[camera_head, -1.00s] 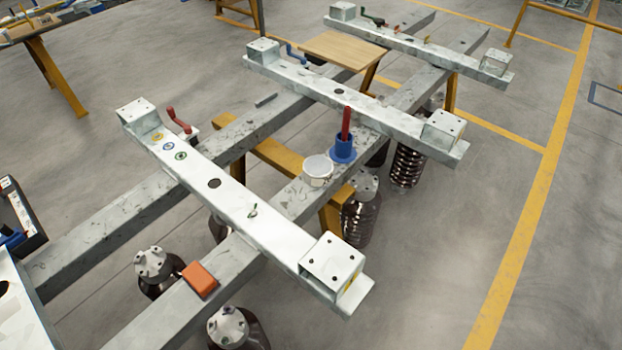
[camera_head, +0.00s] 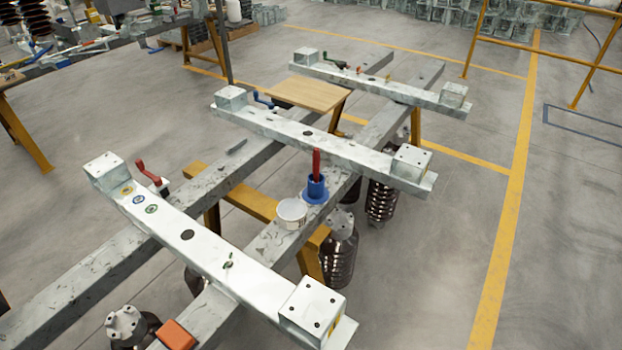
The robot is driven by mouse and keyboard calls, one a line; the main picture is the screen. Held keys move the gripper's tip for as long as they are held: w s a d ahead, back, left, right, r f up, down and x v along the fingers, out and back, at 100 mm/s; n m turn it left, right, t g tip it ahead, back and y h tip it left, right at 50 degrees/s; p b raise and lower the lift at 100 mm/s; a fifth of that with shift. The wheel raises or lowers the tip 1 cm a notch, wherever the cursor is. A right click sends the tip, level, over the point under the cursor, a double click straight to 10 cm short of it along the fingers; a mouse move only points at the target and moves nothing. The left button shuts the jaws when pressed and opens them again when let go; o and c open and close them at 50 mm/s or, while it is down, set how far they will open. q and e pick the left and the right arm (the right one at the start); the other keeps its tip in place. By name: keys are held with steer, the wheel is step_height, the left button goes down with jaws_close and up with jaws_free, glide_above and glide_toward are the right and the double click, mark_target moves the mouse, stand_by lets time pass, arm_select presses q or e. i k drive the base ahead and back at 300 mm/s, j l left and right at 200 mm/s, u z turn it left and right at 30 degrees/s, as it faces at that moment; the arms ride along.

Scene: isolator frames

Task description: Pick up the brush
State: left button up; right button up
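A red handle (camera_head: 316,164), which looks like the brush's, stands upright in a blue holder (camera_head: 315,190). Its lower end is hidden inside the holder. The holder sits on a long grey steel beam (camera_head: 372,148), right of the picture's middle. A round white tub (camera_head: 291,213) stands just to its lower left on the same beam. Neither of my grippers is in view.
Grey cross beams (camera_head: 206,247) with raised end blocks lie across the long beams.

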mark_target(316, 153)
steer(key=u, duration=0.3)
steer(key=l+u, duration=0.25)
steer(key=u, duration=0.2)
steer(key=l+u, duration=0.55)
steer(key=u, duration=0.3)
steer(key=k+l+u, duration=0.15)
steer(key=u, duration=0.25)
steer(key=k+l+u, duration=0.1)
steer(key=l+u, duration=0.15)
steer(key=u, duration=0.2)
steer(key=k+l+u, duration=0.15)
steer(key=u, duration=0.3)
steer(key=k+l+u, duration=0.15)
steer(key=u, duration=0.3)
steer(key=k+l+u, duration=0.2)
steer(key=u, duration=0.25)
steer(key=k+u, duration=0.2)
steer(key=u, duration=0.25)
steer(key=k+l+u, duration=0.3)
steer(key=k, duration=0.2)
steer(key=k+u, duration=0.35)
steer(key=k, duration=0.15)
steer(key=j, duration=0.05)
